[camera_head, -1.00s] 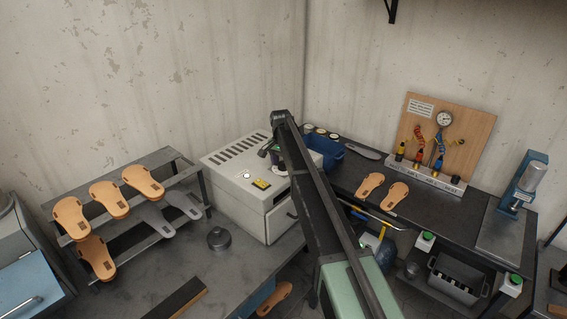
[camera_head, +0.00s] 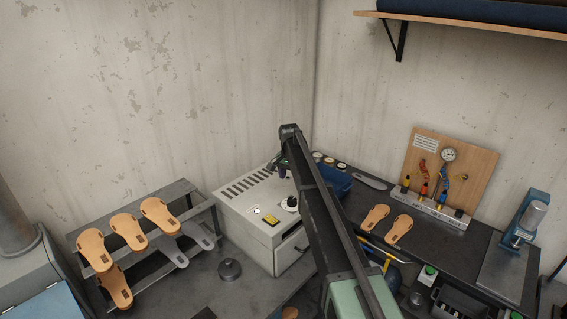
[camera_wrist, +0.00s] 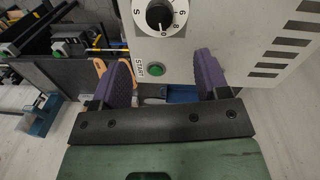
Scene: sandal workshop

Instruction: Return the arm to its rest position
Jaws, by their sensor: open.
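My gripper (camera_wrist: 168,78) shows in the wrist view with its two purple fingers spread apart and nothing between them. Beyond them is the top of the white machine (camera_wrist: 245,30), with a dial (camera_wrist: 160,15) and a green START button (camera_wrist: 156,69). In the head view my arm reaches up from the lower right, and its far end is near the white machine (camera_head: 256,231).
A rack (camera_head: 205,198) with several tan soles stands at left. A dark bench (camera_head: 345,208) holds two tan soles (camera_head: 387,226), a gauge board (camera_head: 450,170) and a blue press (camera_head: 526,220). A shelf (camera_head: 470,24) hangs upper right. The space above the benches is clear.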

